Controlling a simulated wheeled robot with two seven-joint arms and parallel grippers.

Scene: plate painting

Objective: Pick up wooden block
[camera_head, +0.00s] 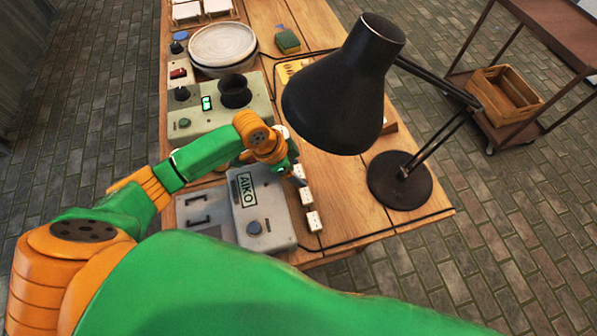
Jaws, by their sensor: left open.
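My left gripper (299,181) is small in view, over the table just right of the grey AIKO box, close to a row of small white blocks. Its fingers are dark and partly covered by the arm, and I see nothing held between them. A brown wooden piece (389,127) shows at the right edge of the lamp shade, mostly hidden behind it. I cannot tell whether it is the wooden block. It stands apart from the gripper. My right gripper is not in view.
A black desk lamp (345,85) stands on the wooden table (345,200), its shade hanging over the middle. The AIKO box (262,212), a grey control panel (205,118) and stacked plates (222,45) fill the left side. A cart with a wooden crate (505,92) stands beyond the right edge.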

